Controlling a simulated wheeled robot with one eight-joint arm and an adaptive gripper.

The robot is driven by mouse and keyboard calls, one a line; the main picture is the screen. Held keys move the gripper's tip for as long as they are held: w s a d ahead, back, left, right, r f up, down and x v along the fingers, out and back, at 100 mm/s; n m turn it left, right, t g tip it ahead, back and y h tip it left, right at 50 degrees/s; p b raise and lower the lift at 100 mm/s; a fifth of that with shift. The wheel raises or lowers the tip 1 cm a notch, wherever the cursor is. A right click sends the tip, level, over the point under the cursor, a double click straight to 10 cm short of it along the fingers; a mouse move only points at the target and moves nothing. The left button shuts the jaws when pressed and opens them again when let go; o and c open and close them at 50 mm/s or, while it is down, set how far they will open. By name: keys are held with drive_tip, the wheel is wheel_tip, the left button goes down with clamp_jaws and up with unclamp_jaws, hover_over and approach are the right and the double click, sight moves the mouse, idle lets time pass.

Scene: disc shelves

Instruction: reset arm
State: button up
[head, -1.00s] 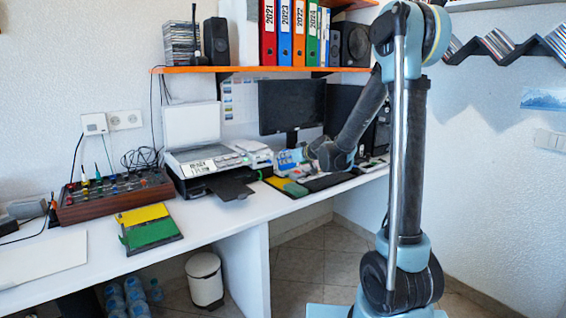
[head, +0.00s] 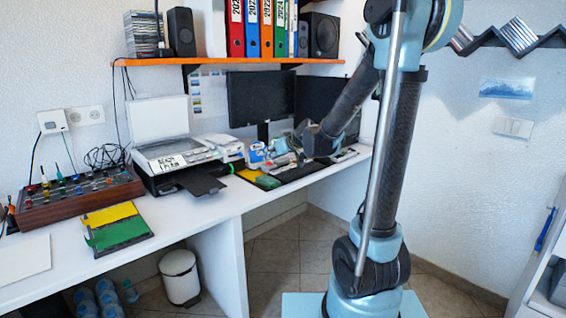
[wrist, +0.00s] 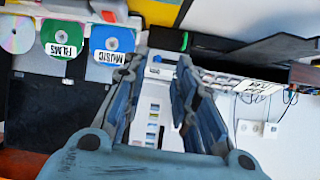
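My arm rises at the right of the head view and reaches over the desk (head: 180,228). My gripper (head: 257,155) is low over the desk's back part, in front of the monitor (head: 258,98), and is small there. In the wrist view my gripper (wrist: 158,66) shows two blue-grey fingers apart, with nothing held between them. That view also shows a bare disc (wrist: 17,34), a green disc marked FILMS (wrist: 63,38) and a blue disc marked MUSIC (wrist: 112,40), all to the left of the fingers.
A printer (head: 180,155) and a control box with knobs (head: 78,196) stand on the desk. An orange shelf (head: 215,61) above holds speakers and binders. A wavy black disc shelf (head: 500,37) hangs at the right. A white bin (head: 180,278) stands on the floor.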

drive_tip(key=s+d+f+m+g+h, duration=0.2)
drive_tip(key=s+d+f, duration=0.2)
drive_tip(key=s+d, duration=0.4)
drive_tip(key=s+d+f+m+g+h, duration=0.2)
drive_tip(key=s+d, duration=0.6)
drive_tip(key=s, duration=0.8)
drive_tip(key=s+d+f+m+g+h, duration=0.2)
drive_tip(key=s+d+f, duration=0.4)
drive_tip(key=s+d, duration=0.3)
drive_tip(key=s+m+h, duration=0.1)
drive_tip(key=s+h, duration=0.1)
drive_tip(key=s, duration=0.1)
drive_tip(key=shift+s+m, duration=0.3)
drive_tip(key=shift+s, duration=0.05)
drive_tip(key=shift+w+f+g, duration=0.25)
drive_tip(key=shift+w+g, duration=0.05)
drive_tip(key=shift+w, duration=0.2)
